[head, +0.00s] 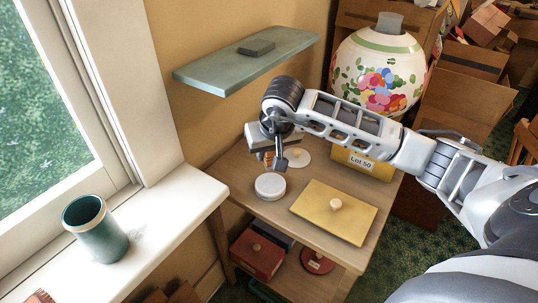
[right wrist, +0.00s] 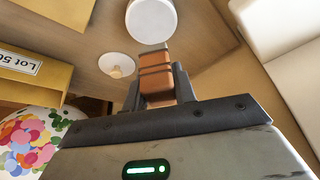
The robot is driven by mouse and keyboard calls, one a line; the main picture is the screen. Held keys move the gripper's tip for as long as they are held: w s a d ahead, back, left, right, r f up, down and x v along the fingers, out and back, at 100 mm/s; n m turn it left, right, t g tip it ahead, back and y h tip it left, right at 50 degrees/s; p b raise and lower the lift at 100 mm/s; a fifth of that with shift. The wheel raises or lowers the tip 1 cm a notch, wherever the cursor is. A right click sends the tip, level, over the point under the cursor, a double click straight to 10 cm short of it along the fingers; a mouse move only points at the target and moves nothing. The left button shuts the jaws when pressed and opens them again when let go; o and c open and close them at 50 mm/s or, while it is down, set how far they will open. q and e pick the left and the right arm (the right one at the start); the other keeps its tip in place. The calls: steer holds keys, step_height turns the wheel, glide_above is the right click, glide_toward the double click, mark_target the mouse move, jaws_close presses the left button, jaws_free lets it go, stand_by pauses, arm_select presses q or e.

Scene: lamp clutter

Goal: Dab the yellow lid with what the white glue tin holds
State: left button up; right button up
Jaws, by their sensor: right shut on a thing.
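The white round tin (head: 270,186) stands on the wooden table near its left side. It also shows at the top of the right wrist view (right wrist: 152,20); its top looks plain white. The yellow lid (head: 318,220), a flat rectangle with a pale knob, lies on the table to the right of the tin. My right gripper (head: 276,158) is above the table, just behind the tin. It is shut on an orange-brown banded thing with a grey end (right wrist: 157,78), apart from tin and lid. My left gripper is out of view.
A white knobbed disc (head: 299,157) lies behind the tin. A yellow "Lot 50" box (head: 367,166) and a floral vase (head: 376,72) stand at the back. A green shelf (head: 245,62) hangs above. A green cup (head: 96,230) stands on the sill.

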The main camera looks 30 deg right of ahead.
mark_target(268, 178)
steer(key=shift+d+f, duration=0.2)
steer(key=shift+f, duration=0.2)
step_height(268, 178, down, 3)
steer(key=shift+f+b, duration=0.15)
steer(key=shift+b, duration=1)
steer(key=shift+w+f+b, duration=0.1)
steer(key=shift+f+b, duration=0.35)
steer(key=shift+f, duration=0.55)
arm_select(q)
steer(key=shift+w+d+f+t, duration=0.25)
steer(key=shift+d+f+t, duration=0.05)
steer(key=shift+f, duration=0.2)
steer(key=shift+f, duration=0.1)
arm_select(e)
steer(key=shift+f, duration=0.1)
arm_select(q)
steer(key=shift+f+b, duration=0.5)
steer(key=shift+b, duration=0.3)
arm_select(e)
steer(key=shift+f, duration=0.55)
